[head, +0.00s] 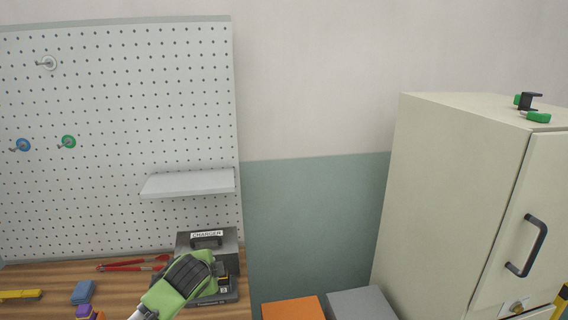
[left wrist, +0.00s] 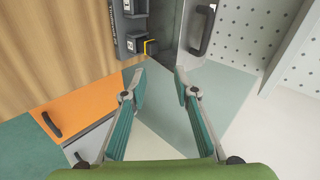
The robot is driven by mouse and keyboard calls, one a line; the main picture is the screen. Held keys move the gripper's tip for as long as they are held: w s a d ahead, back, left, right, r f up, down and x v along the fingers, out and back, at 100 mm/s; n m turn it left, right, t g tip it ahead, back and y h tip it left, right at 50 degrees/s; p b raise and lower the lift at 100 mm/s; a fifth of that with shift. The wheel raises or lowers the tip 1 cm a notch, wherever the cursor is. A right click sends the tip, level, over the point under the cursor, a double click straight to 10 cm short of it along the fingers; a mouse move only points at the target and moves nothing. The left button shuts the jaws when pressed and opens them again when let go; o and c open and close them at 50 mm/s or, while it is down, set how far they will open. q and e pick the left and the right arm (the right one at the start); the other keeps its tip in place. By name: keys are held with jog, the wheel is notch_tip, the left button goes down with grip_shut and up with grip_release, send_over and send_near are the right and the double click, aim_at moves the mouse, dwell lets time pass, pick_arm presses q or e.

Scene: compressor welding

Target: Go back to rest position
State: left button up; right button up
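My left gripper (left wrist: 160,88) is open in the left wrist view. Its two teal-padded fingers stand apart with nothing between the tips. In the head view its green and black casing (head: 185,282) is above the right end of the wooden workbench, in front of the grey charger box (head: 226,240). The casing hides part of the charger and the bench, and its fingertips cannot be made out there. My right gripper is in neither view.
A pegboard (head: 100,130) with a small shelf (head: 188,184) rises behind the wooden bench (head: 55,278). Red-handled pliers (head: 130,267) and a blue block (head: 83,292) lie on it. An orange drawer unit (head: 293,309) and a tall cabinet (head: 440,190) stand to the right.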

pick_arm(q)
jog(key=s+d+f+n+g+h, duration=0.1)
jog(key=s+d+f+n, duration=0.1)
jog(key=s+f, duration=0.35)
jog(key=s+d+f+n+g, duration=0.1)
jog(key=s+d+f+n, duration=0.15)
jog(key=s, duration=0.65)
jog(key=s+d+f+n+g+h, duration=0.1)
jog(key=s+d+f, duration=0.1)
jog(key=s+f, duration=0.45)
jog(key=s+a+n+g, duration=0.35)
jog(key=s+n, duration=0.35)
jog(key=s, duration=1.5)
notch_tip(320, 180, down, 32)
jog(key=s+b, duration=0.2)
jog(key=b, duration=0.3)
jog(key=s+a+f+g+b, duration=0.1)
jog(key=s+f, duration=0.7)
jog(key=f, duration=0.1)
jog(key=s+a+f+g+b, duration=0.1)
jog(key=s+a+f+b, duration=0.1)
jog(key=s+f, duration=0.7)
jog(key=shift+a+f+b, duration=0.25)
jog(key=shift+f+b, duration=0.05)
jog(key=shift+f, duration=0.25)
jog(key=shift+m, duration=0.25)
